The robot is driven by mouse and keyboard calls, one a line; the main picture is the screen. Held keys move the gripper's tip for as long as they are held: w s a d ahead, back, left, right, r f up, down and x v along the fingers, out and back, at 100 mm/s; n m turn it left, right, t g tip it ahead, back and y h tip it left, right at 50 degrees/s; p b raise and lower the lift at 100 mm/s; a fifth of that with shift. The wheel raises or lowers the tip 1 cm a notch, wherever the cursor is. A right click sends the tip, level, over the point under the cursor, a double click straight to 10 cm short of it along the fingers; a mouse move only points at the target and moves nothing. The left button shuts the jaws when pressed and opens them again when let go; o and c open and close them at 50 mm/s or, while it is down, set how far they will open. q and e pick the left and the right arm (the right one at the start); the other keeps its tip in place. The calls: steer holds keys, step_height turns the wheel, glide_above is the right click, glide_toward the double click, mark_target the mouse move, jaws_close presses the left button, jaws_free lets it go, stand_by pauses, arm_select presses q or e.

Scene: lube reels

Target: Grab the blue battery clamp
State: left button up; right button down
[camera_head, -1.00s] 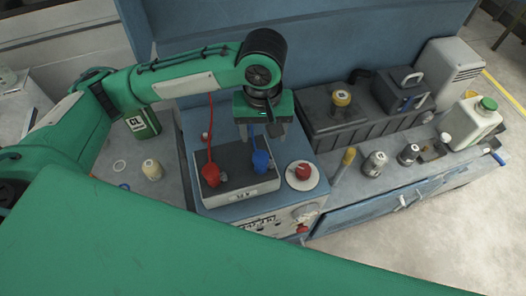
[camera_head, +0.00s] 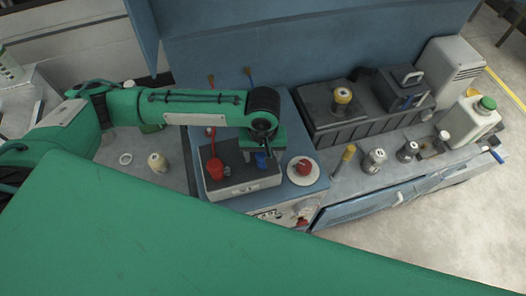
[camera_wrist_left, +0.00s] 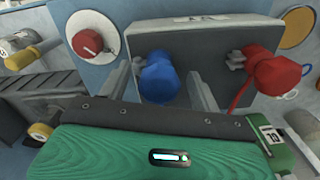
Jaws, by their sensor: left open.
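The blue battery clamp (camera_head: 262,160) sits on the right part of the grey battery box (camera_head: 240,185), beside the red clamp (camera_head: 214,167). My left gripper (camera_head: 262,154) is open and comes down over the blue clamp from above. In the left wrist view, the blue clamp (camera_wrist_left: 160,78) lies between the two spread grey fingers (camera_wrist_left: 164,88), with gaps visible on both sides. The red clamp (camera_wrist_left: 268,74) is to the right there, outside the fingers. In the head view, the gripper partly hides the blue clamp. My right gripper is not in view.
A red knob on a white disc (camera_head: 304,169) is just right of the battery box. A cream cup (camera_head: 158,163) and a white ring (camera_head: 125,158) lie on the left counter. A dark case (camera_head: 350,115) and several containers fill the right counter.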

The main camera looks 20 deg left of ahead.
arm_select(q)
steer(key=shift+f, duration=0.5)
steer(key=shift+c, duration=0.2)
steer(key=c, duration=1)
steer(key=shift+c, duration=0.2)
steer(key=shift+r, duration=0.15)
